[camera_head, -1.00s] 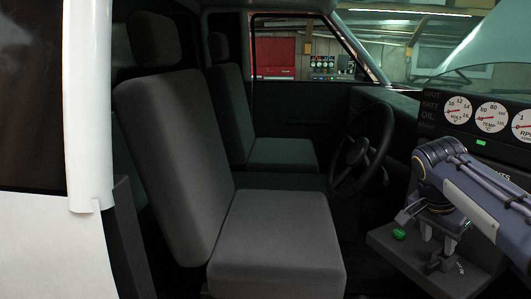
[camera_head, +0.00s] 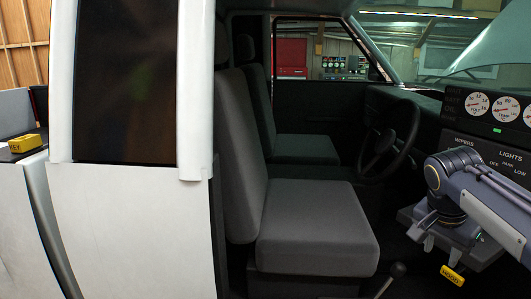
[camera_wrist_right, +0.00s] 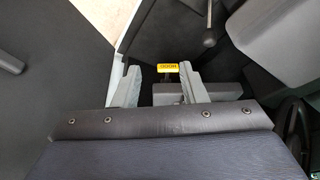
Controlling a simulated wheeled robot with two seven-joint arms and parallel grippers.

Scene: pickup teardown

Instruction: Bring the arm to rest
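My right arm comes in from the right in the head view. Its gripper (camera_head: 441,248) points down in front of the lower dash, inside the cab's open doorway. In the right wrist view the two fingers of this gripper (camera_wrist_right: 162,90) are apart, with nothing held between them. A yellow HOOD tag (camera_head: 452,275) is just below the gripper in the head view. The tag (camera_wrist_right: 167,68) also shows beyond the fingertips in the wrist view. My left gripper is in neither current view.
The steering wheel (camera_head: 388,138), seat (camera_head: 318,228) and gauge panel (camera_head: 497,108) are close to the arm. A dark-knobbed lever (camera_head: 397,270) stands left of the tag. The white truck body (camera_head: 130,220) fills the left. A yellow KEY block (camera_head: 25,143) lies far left.

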